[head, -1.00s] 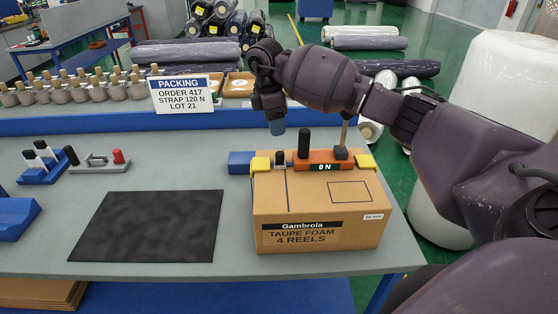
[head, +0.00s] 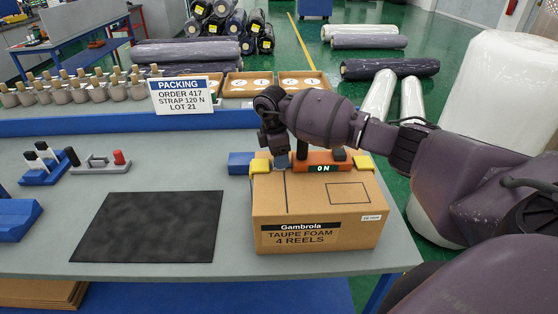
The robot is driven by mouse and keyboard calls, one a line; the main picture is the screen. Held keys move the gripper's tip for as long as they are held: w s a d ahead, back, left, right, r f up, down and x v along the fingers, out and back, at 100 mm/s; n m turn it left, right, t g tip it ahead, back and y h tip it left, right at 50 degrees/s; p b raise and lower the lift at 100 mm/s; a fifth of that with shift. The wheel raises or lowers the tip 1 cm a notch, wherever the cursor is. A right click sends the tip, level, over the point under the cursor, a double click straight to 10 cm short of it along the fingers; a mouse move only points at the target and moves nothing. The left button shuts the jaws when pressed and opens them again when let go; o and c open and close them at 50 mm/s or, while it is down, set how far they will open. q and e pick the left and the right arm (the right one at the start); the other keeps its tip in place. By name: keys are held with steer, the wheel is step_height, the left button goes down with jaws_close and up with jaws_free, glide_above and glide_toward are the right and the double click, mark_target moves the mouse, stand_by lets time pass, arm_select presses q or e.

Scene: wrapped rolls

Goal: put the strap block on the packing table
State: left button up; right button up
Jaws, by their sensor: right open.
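An orange block with a "0 N" display (head: 325,168), the likely strap block, sits on top of a taupe foam carton (head: 318,215). Black knobs stand on it, partly hidden by my arm. The carton stands on the right part of the grey packing table (head: 245,250). My right gripper (head: 281,160) is low over the carton's back edge, open, beside the orange block's left end. I cannot tell whether it touches the block. My left gripper is not in view.
A black mat (head: 148,227) lies left of the carton. A blue block (head: 241,163) sits behind the carton's left corner, and yellow pieces (head: 260,166) are on its top edge. A packing sign (head: 181,95) and blue-edged shelf stand behind. Small fixtures (head: 97,162) are at left.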

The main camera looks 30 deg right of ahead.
steer(key=shift+f, duration=0.25)
steer(key=shift+r, duration=0.1)
jaws_close()
